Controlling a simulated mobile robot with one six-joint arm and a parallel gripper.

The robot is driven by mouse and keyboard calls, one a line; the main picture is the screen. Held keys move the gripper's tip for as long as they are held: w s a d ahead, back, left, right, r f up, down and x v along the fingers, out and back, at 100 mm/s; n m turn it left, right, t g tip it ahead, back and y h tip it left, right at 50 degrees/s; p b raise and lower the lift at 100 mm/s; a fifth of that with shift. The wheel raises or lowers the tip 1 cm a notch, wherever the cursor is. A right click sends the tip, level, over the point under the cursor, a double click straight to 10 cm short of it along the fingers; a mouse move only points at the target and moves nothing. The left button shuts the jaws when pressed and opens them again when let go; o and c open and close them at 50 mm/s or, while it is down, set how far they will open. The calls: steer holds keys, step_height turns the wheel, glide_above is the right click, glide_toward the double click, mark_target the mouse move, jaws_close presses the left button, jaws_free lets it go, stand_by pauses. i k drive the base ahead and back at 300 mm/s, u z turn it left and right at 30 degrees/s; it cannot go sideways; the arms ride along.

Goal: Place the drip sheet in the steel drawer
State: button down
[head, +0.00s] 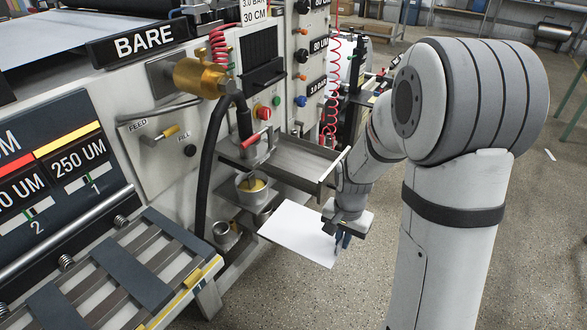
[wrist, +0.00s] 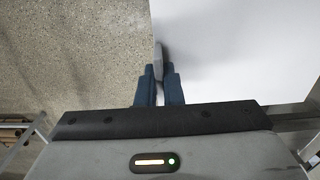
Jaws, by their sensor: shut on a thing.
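The drip sheet (head: 297,233) is a plain white flat sheet, seen in the head view in front of the machine's lower shelves. It fills the upper right of the wrist view (wrist: 240,50). My gripper (head: 343,238) is shut on the sheet's right edge and holds it roughly level above the floor. In the wrist view, the dark blue fingers (wrist: 159,85) pinch the sheet's edge. The steel drawer (head: 290,160) is a shallow open tray sticking out of the machine. It is above and behind the sheet in the head view, and my wrist partly hides its right end.
A red-handled part (head: 256,138) sits at the drawer's left. A black hose (head: 212,160) hangs left of them.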

mark_target(296, 161)
steer(key=z, duration=0.05)
steer(key=i, duration=1.5)
steer(key=u, duration=0.05)
